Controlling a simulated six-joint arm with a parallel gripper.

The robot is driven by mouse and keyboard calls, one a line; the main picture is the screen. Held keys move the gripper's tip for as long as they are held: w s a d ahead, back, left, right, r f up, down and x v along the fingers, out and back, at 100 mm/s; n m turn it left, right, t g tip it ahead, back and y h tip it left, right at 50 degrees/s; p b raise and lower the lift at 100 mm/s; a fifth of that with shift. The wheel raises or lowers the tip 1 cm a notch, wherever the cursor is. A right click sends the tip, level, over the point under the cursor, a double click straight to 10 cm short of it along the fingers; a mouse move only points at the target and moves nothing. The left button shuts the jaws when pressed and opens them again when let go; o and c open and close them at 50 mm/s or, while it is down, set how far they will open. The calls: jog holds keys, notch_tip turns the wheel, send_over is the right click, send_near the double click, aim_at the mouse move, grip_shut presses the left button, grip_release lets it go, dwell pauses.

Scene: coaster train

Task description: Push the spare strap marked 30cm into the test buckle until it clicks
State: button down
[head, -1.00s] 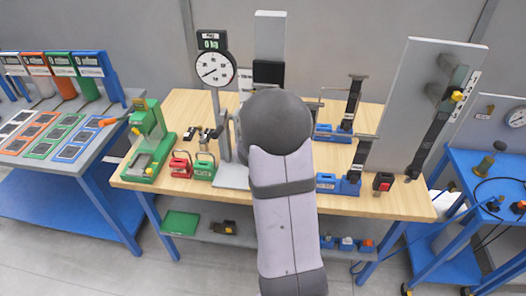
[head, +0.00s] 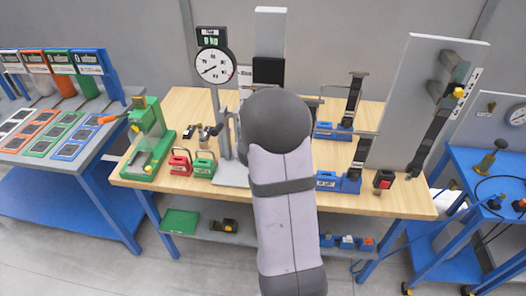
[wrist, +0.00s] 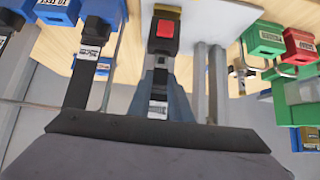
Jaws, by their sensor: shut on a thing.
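In the wrist view a black strap (wrist: 158,107) with a white label runs away from my gripper (wrist: 163,90), which is shut on it. The print on this label is too small to read. The far end of the strap lies in line with a black buckle with a red button (wrist: 164,28); I cannot tell whether it is inside or just short of it. In the head view my arm covers the gripper, the held strap and this buckle.
A dial gauge (head: 214,66) reading 0 kg stands left of my arm. Blue strap holders (head: 338,183) and a tall grey panel (head: 415,85) stand to the right.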

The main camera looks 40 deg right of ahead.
jog(key=shift+f+b, duration=1.65)
jog(key=shift+f, duration=0.35)
jog(key=c, duration=1.5)
grip_release()
jog(key=shift+c, duration=0.2)
jog(key=p+v, duration=0.1)
jog(key=v, duration=0.6)
jog(key=shift+s+a+r, duration=0.1)
